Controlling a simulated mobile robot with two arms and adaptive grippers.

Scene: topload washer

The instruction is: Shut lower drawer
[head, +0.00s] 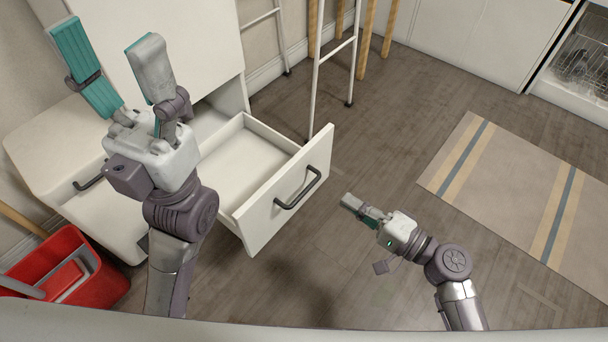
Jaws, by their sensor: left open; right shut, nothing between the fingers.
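A white drawer (286,192) with a dark bar handle (298,189) stands pulled out of a white cabinet, low near the floor. Its inside (243,167) looks empty. My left gripper (108,62) is open and raised in front of the cabinet, its fingers spread and pointing up in the picture. My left arm hides part of the drawer's left side and the cabinet front. My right gripper (346,201) is shut and empty, to the right of the drawer front and apart from it.
Another drawer front with a dark handle (90,182) is at the left. A red bucket (70,269) stands at the lower left. A white rack (336,48) and wooden legs are behind. A striped rug (525,190) lies right, with bare floor around the drawer front.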

